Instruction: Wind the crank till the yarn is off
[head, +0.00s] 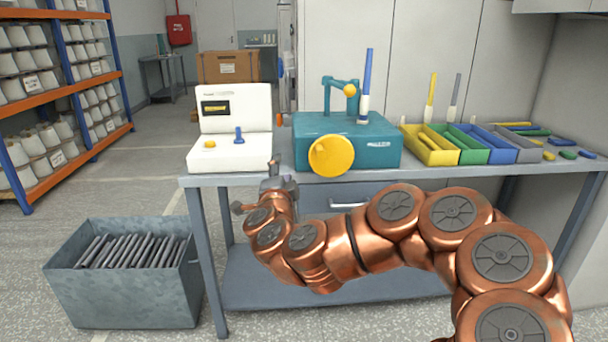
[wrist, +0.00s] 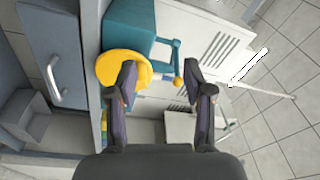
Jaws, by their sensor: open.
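A teal machine (head: 376,160) stands on the bench. A round yellow disc (head: 331,157) is on its front; whether this is the crank I cannot tell for sure. A teal bent arm with a yellow ball (head: 349,90) rises from its top. A blue rod (head: 366,75) stands upright there, white around its lower part; I cannot make out yarn strands. My gripper (head: 262,187) is left of and below the disc, by the bench's front edge, open and empty. In the wrist view, the disc (wrist: 112,68) shows behind one finger of my gripper (wrist: 165,92).
A white device (head: 235,147) with a blue lever stands left of the machine. Coloured bins (head: 438,157) with rods are at right, loose rods beyond them. The bench has a drawer handle (head: 348,205) in front. A grey metal bin (head: 125,290) stands on the floor at left.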

